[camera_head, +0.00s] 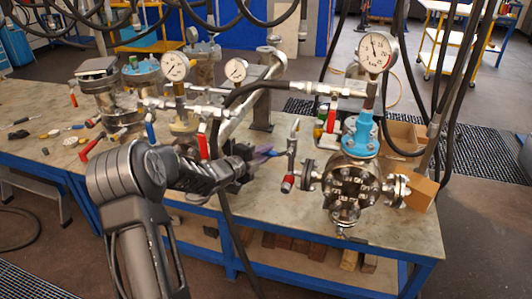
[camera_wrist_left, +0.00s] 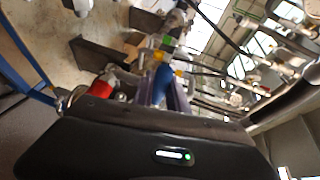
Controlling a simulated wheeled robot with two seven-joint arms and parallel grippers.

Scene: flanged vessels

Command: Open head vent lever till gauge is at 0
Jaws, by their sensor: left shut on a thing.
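My left gripper (camera_head: 262,158) reaches over the bench from the left, its tip beside the right-hand flanged vessel (camera_head: 350,188). In the left wrist view its fingers are shut on a blue lever handle (camera_wrist_left: 162,84); in the head view the handle is mostly hidden by the fingers. The vessel has a light-blue fitting (camera_head: 361,136) on top. A large round gauge (camera_head: 375,50) stands above it, its needle well off the low end of the scale, the exact reading too small to tell. A red-handled lever (camera_head: 331,120) stands left of the fitting. My right gripper is not in view.
The bench (camera_head: 285,226) has a blue frame. More vessels and two smaller gauges (camera_head: 174,66) (camera_head: 236,70) stand to the left. A red-ended small valve (camera_head: 287,184) is close right of my gripper. Black hoses hang around, and a cardboard box (camera_head: 419,190) lies at right.

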